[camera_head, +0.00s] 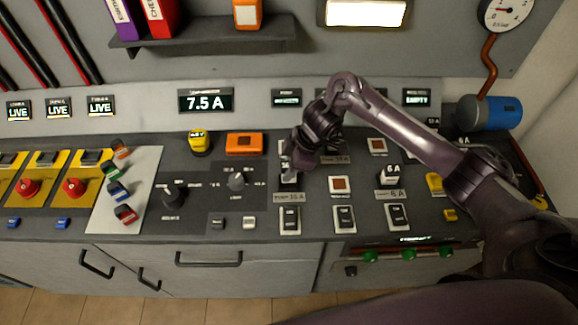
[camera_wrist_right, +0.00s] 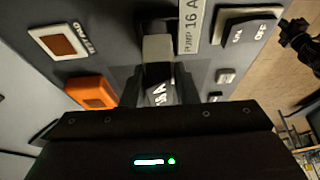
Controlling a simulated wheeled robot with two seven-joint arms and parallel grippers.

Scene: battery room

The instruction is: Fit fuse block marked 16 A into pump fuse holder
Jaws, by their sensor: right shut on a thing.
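My right gripper (camera_head: 289,168) reaches down to the console at the pump fuse holder, whose plate (camera_head: 289,197) reads 16 A. The label plate (camera_wrist_right: 192,25) reads PUMP 16 A in the wrist view. The gripper is shut on a dark fuse block (camera_wrist_right: 158,92) with partly hidden white lettering; its rating cannot be read. In the wrist view the block lines up beside the label, at the holder. Whether it is fully seated cannot be told, as the fingers hide the contact. My left gripper is not in view.
A block marked 6 A (camera_head: 392,173) stands to the right. A brown-centred square (camera_head: 340,185) lies between. Switches (camera_head: 345,217) line the front. An orange box (camera_head: 244,144) and black knob (camera_head: 237,182) are left. Coloured pieces (camera_head: 118,190) lie on a pale panel (camera_head: 148,165).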

